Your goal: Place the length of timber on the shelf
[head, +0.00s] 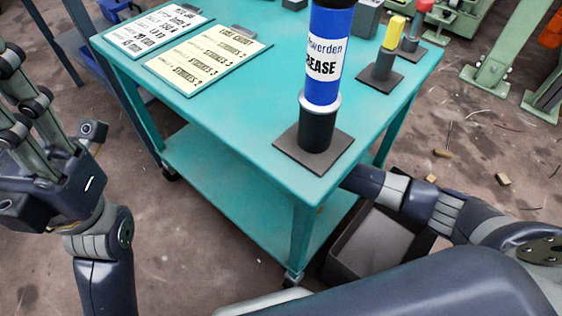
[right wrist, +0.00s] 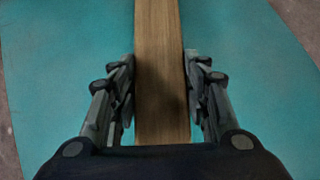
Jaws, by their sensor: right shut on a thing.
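The length of timber (right wrist: 160,30) is a brown wooden bar, seen in the right wrist view running straight away from me. My right gripper (right wrist: 160,62) is shut on it, with fingers along both sides. A teal surface (right wrist: 60,75) lies beneath the timber; whether they touch, I cannot tell. In the head view the teal lower shelf (head: 225,185) of the cart looks bare where it shows. My right arm reaches under the cart's top at the near right corner, so that gripper and the timber are hidden there. My left gripper (head: 65,115) is open and empty, left of the cart.
The cart top (head: 240,125) carries a blue grease tube (head: 328,55) on a dark stand at the near corner, a yellow-topped tool (head: 393,33) and two clipboards (head: 210,58). A dark open bin (head: 375,245) stands on the floor below my right arm. Green metal legs (head: 492,55) stand behind right.

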